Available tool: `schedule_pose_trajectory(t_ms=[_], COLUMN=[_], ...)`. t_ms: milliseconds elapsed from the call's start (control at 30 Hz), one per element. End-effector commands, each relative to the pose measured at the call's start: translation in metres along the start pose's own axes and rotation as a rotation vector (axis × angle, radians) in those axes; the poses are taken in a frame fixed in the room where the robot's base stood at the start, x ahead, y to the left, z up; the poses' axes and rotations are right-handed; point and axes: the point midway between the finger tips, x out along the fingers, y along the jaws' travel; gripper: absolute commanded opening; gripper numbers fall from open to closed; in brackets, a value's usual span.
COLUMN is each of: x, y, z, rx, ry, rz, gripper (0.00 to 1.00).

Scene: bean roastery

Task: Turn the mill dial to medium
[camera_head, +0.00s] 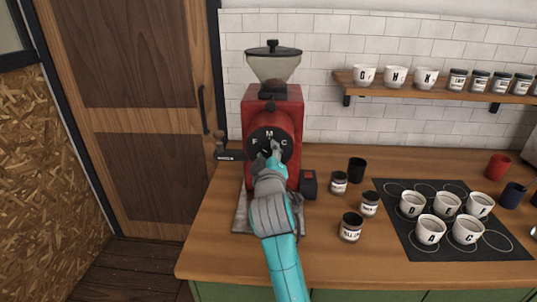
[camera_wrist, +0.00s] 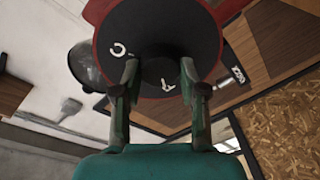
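The red mill (camera_head: 272,108) stands on the counter with a clear hopper on top. Its round black dial (camera_head: 258,133) carries the white letters F at left, M at top and C at right. My gripper (camera_head: 269,149) is at the lower part of the dial and hides some of its face. In the wrist view the black dial (camera_wrist: 205,35) fills the top, with C and F visible. There my gripper's two fingers (camera_wrist: 158,70) stand apart in front of it. A dark shape, perhaps the knob, lies between them; its pointer direction and any contact are unclear.
Dark jars (camera_head: 339,183) and a black cup (camera_head: 357,170) stand right of the mill. A black mat (camera_head: 397,212) holds several lettered white cups. A wall shelf (camera_head: 445,93) carries more cups and jars. The counter's front is clear.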

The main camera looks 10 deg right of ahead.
Motion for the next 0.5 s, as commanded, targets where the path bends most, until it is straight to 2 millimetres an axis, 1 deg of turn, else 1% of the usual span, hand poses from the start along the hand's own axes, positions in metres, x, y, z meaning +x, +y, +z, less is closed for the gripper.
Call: schedule_pose_trajectory(t_ms=[267, 500], x=[0.0, 0.0], y=[0.0, 0.0], z=[0.0, 0.0003], rx=[0.008, 0.087], ry=[0.0, 0.006], rz=[0.001, 0.006], gripper=[0.07, 0.07])
